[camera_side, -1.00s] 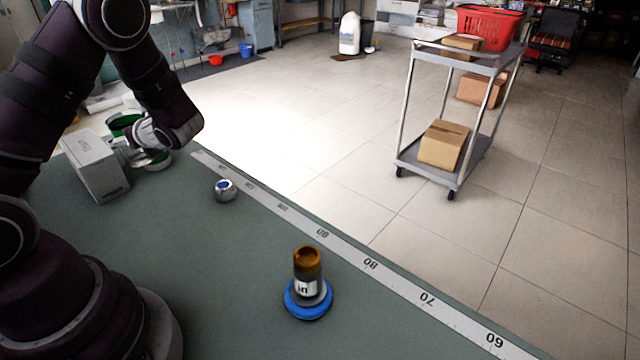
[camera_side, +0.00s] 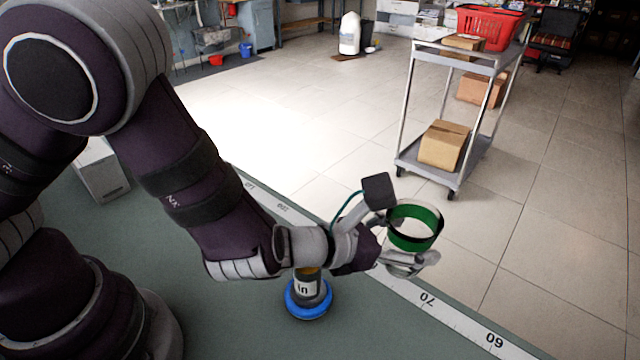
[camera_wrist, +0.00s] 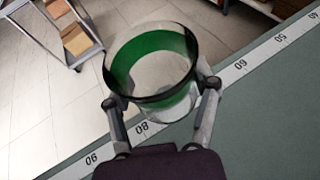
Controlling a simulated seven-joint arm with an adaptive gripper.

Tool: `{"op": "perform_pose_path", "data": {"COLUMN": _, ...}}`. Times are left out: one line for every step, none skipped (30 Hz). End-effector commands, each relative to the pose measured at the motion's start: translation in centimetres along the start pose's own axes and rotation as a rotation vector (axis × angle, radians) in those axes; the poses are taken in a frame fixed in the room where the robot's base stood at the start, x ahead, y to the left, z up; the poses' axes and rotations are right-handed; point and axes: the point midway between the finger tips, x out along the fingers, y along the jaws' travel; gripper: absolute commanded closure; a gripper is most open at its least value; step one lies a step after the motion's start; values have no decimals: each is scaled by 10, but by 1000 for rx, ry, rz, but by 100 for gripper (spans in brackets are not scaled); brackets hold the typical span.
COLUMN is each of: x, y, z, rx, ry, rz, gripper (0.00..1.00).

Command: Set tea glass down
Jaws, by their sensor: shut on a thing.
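The tea glass (camera_side: 415,226) is a clear cup with a green band. My gripper (camera_side: 408,262) is shut on it and holds it in the air near the table's far edge, by the ruler strip. In the wrist view the glass (camera_wrist: 150,72) sits between the two fingers of my gripper (camera_wrist: 160,118), its open rim towards the camera. In the side view the fingers grip its lower part. The green-grey table top (camera_side: 240,325) lies below and to the left.
A small brown-topped bottle on a blue round base (camera_side: 308,300) stands on the table, partly hidden behind my arm. A white box (camera_side: 102,172) is at the left. A ruler strip (camera_side: 462,322) runs along the table edge. A trolley (camera_side: 440,175) stands on the floor beyond.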

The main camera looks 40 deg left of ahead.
Motion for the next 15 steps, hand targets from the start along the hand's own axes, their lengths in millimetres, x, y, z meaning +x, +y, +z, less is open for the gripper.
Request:
{"op": "perform_pose_path", "data": {"x": -3, "y": -26, "z": 2, "rx": 28, "ry": -4, "rz": -78, "gripper": 77}}
{"op": "perform_pose_path", "data": {"x": -6, "y": -42, "z": 3, "rx": 47, "ry": -3, "rz": -125, "gripper": 77}}
{"op": "perform_pose_path", "data": {"x": -10, "y": -60, "z": 3, "rx": 70, "ry": -2, "rz": -180, "gripper": 77}}
{"op": "perform_pose_path", "data": {"x": -14, "y": -72, "z": 4, "rx": 86, "ry": -2, "rz": -216, "gripper": 77}}
{"op": "perform_pose_path", "data": {"x": -17, "y": -82, "z": 4, "rx": 100, "ry": -3, "rz": -249, "gripper": 77}}
{"op": "perform_pose_path", "data": {"x": -20, "y": -93, "z": 4, "rx": 115, "ry": -2, "rz": -283, "gripper": 77}}
{"op": "perform_pose_path", "data": {"x": -23, "y": -100, "z": 4, "rx": 124, "ry": -1, "rz": -305, "gripper": 77}}
{"op": "perform_pose_path", "data": {"x": -25, "y": -105, "z": 4, "rx": 131, "ry": -1, "rz": -320, "gripper": 77}}
{"op": "perform_pose_path", "data": {"x": -26, "y": -110, "z": 2, "rx": 139, "ry": 1, "rz": -335, "gripper": 77}}
{"op": "perform_pose_path", "data": {"x": -26, "y": -113, "z": -2, "rx": 143, "ry": 3, "rz": -342, "gripper": 77}}
{"op": "perform_pose_path", "data": {"x": -24, "y": -114, "z": -7, "rx": 147, "ry": 6, "rz": -346, "gripper": 77}}
{"op": "perform_pose_path", "data": {"x": -22, "y": -115, "z": -14, "rx": 149, "ry": 6, "rz": -348, "gripper": 77}}
{"op": "perform_pose_path", "data": {"x": -20, "y": -115, "z": -20, "rx": 148, "ry": 8, "rz": -349, "gripper": 77}}
{"op": "perform_pose_path", "data": {"x": -18, "y": -114, "z": -25, "rx": 148, "ry": 8, "rz": -349, "gripper": 77}}
{"op": "perform_pose_path", "data": {"x": -16, "y": -114, "z": -29, "rx": 148, "ry": 6, "rz": -347, "gripper": 77}}
